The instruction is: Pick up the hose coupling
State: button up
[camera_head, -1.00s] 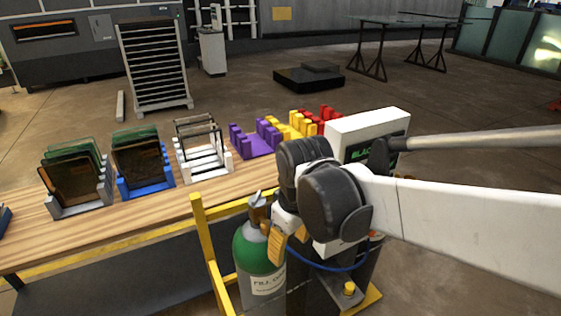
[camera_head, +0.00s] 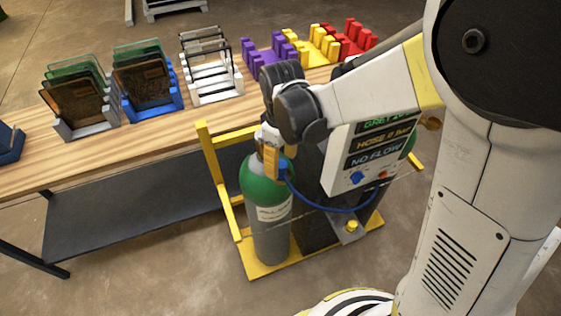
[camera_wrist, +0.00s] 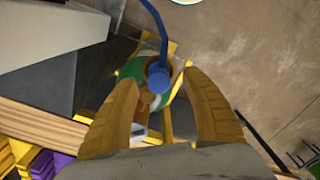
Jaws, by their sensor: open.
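The hose coupling (camera_wrist: 158,77) is a blue round piece on the end of a blue hose. In the wrist view it shows between the two orange fingers of my gripper (camera_wrist: 158,86), with space on both sides. In the head view the coupling (camera_head: 283,168) is small and partly hidden behind my gripper (camera_head: 272,162), at the top of a green-and-grey gas cylinder (camera_head: 270,217). My gripper is open and points down over the cylinder top. Whether a finger touches the coupling cannot be told.
The blue hose (camera_head: 325,207) loops to a control panel (camera_head: 365,160) on the right. A yellow frame (camera_head: 216,185) surrounds the cylinder. The wooden bench (camera_head: 100,150) behind holds several coloured racks, some with glass plates. Open floor (camera_head: 150,280) lies in front.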

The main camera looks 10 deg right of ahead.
notch_tip(320, 180, down, 2)
jog(key=shift+w, duration=0.1)
jog(key=shift+c, duration=0.4)
grip_shut()
jog(key=shift+r, duration=0.15)
